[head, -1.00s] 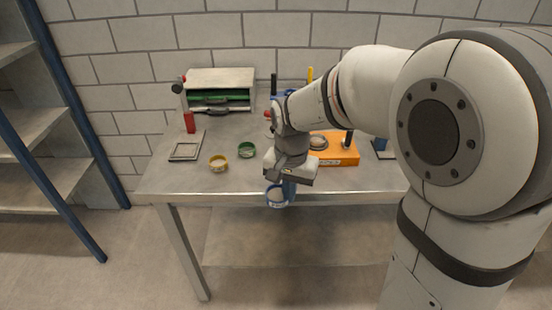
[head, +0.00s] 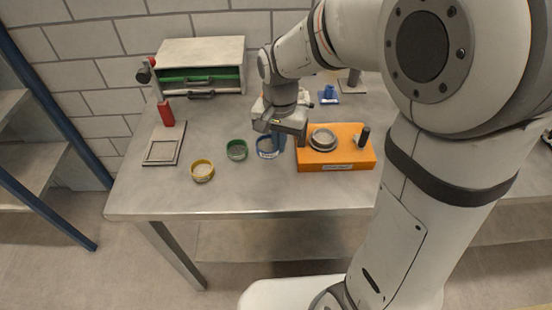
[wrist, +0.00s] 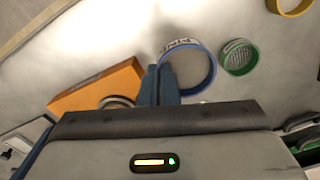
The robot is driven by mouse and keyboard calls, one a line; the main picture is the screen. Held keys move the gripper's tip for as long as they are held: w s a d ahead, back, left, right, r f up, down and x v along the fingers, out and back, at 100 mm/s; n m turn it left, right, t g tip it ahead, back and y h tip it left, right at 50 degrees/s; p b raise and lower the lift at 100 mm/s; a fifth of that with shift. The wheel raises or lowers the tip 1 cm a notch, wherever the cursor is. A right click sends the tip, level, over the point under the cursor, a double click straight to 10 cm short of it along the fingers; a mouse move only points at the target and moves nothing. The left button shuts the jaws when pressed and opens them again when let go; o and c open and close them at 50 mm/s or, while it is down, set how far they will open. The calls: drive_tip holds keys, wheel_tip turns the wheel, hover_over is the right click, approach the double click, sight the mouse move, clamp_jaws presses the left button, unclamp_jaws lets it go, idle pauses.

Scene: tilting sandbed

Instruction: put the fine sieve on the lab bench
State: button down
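A blue ring-shaped sieve (head: 267,153) is at the bench top, just right of a green sieve (head: 237,150). My gripper (head: 279,141) points down at the sieve's right side. In the wrist view my blue fingers (wrist: 160,78) are close together at the sieve's rim and look shut on its wall. I cannot tell whether the sieve touches the bench or hangs just above it. The grey lab bench (head: 225,193) lies under all of this.
A yellow sieve (head: 203,171) and a square frame (head: 163,151) lie to the left. An orange block (head: 335,165) with a round dish stands close right of my gripper. A red object (head: 166,113) and a drawer cabinet (head: 200,58) stand behind. The front strip is clear.

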wheel_tip(320, 180, down, 8)
drive_tip(key=shift+f, duration=0.2)
idle(0.3)
drive_tip(key=c, duration=2.1)
unclamp_jaws()
drive_tip(key=shift+f, duration=0.2)
drive_tip(key=shift+c, duration=0.2)
drive_tip(key=o, duration=0.5)
drive_tip(key=shift+r, duration=0.1)
drive_tip(key=shift+c, duration=0.2)
